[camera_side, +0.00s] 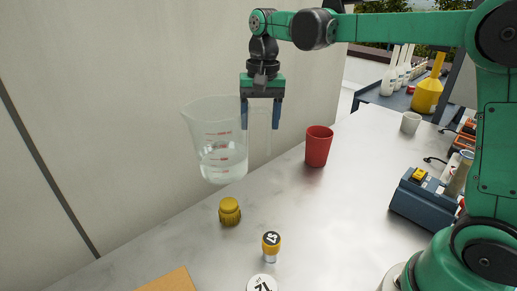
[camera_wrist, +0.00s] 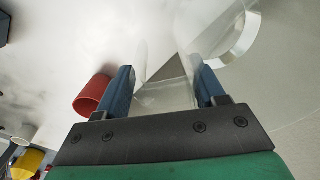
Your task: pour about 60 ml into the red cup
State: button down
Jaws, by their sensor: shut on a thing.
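A clear beaker (camera_side: 218,142) with red marks holds clear liquid in its lower part. It is held upright in the air above the table, near the wall. My gripper (camera_side: 261,127) is shut on the beaker's clear handle, at the beaker's right side. In the wrist view the handle (camera_wrist: 165,95) shows between the blue fingers of my gripper (camera_wrist: 165,85), and part of the beaker's rim (camera_wrist: 243,38) shows beyond. The red cup (camera_side: 318,147) stands upright on the table to the right of my gripper, apart from it. The red cup also shows in the wrist view (camera_wrist: 91,95). Its inside bottom is hidden.
A yellow cap-like piece (camera_side: 230,212), a small yellow-and-black vial (camera_side: 271,247) and a white disc marked 12 (camera_side: 262,283) are on the table (camera_side: 335,215) in front. A white cup (camera_side: 411,122) and a blue device (camera_side: 420,200) stand to the right. The wall (camera_side: 130,120) is close behind the beaker.

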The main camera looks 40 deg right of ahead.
jog(key=shift+s+a+r+n, duration=0.1)
jog(key=shift+s+n, duration=0.05)
jog(key=shift+n, duration=0.35)
jog(key=w+d+f+m, duration=0.1)
jog(key=w+f+m, duration=0.1)
jog(key=m, duration=0.7)
jog(key=w+d+f+m, duration=0.2)
jog(key=w+m, duration=0.3)
jog(key=m, duration=0.5)
jog(key=w+d+f+m+h, duration=0.1)
jog(key=w+d+f+m, duration=0.1)
jog(key=m, duration=0.8)
jog(key=shift+w+f, duration=0.5)
jog(key=shift+w, duration=0.75)
jog(key=shift+r, duration=0.1)
